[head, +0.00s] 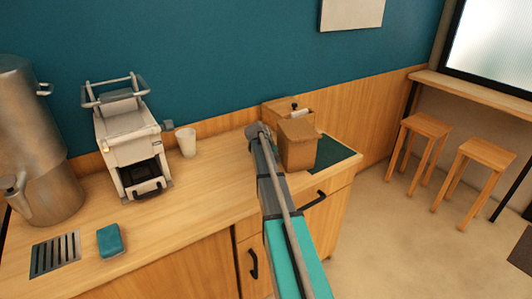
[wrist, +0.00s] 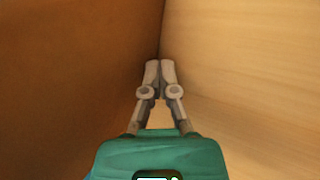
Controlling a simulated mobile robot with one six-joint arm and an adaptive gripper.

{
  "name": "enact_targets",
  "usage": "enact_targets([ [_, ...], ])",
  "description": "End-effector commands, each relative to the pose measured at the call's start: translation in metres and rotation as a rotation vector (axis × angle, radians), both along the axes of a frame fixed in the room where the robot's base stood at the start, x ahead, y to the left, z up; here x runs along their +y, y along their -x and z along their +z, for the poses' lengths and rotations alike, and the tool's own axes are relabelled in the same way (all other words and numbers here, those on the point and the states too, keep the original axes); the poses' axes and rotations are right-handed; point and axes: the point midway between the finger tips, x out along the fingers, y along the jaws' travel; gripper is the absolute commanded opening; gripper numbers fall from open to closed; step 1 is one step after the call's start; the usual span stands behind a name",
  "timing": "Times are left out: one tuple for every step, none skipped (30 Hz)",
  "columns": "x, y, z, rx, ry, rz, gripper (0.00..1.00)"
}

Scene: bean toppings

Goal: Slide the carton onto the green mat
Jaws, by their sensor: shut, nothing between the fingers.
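The carton (head: 297,148) is a brown box standing upright near the right end of the wooden counter. The dark green mat (head: 338,153) shows to its right; the carton hides the mat's left part, so I cannot tell how much of its base is on it. My gripper (head: 256,131) is at the carton's left side, its tips partly hidden in the head view. In the wrist view my gripper (wrist: 160,68) is shut and empty, close beside the carton's brown wall (wrist: 70,80); contact is unclear.
A wooden box (head: 277,108) with a dark-knobbed item stands behind the carton. A white cup (head: 186,142), a grey machine (head: 131,145), a metal urn (head: 35,140) and a teal sponge (head: 110,241) are to the left. The counter (head: 205,195) between is clear.

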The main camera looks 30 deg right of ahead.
Motion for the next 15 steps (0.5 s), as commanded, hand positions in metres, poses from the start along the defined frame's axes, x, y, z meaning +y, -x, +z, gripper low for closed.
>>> enact_targets([
  [-0.003, 0.0, 0.0, -0.001, 0.0, -0.001, 0.0],
  [-0.004, 0.0, 0.0, -0.001, 0.0, -0.001, 0.0],
  [-0.006, 0.0, 0.0, -0.001, 0.0, -0.001, 0.0],
  [-0.007, 0.0, 0.0, -0.001, 0.0, -0.001, 0.0],
  [-0.008, 0.0, 0.0, -0.001, 0.0, -0.001, 0.0],
  [-0.01, 0.0, 0.0, -0.001, 0.0, -0.001, 0.0],
  [-0.011, 0.0, 0.0, -0.001, 0.0, -0.001, 0.0],
  [-0.012, 0.0, 0.0, -0.001, 0.0, -0.001, 0.0],
  [-0.014, 0.001, 0.0, -0.001, 0.0, -0.001, 0.0],
  [-0.015, 0.001, 0.0, -0.001, 0.0, -0.001, 0.0],
  [-0.016, 0.001, 0.0, -0.001, 0.0, -0.001, 0.0],
  [-0.018, 0.001, 0.0, -0.001, 0.0, -0.001, 0.0],
  [-0.019, 0.001, 0.0, -0.001, 0.0, -0.001, 0.0],
  [-0.021, 0.001, 0.0, -0.001, 0.0, -0.001, 0.0],
  [-0.022, 0.001, 0.0, -0.001, 0.0, -0.001, 0.0],
])
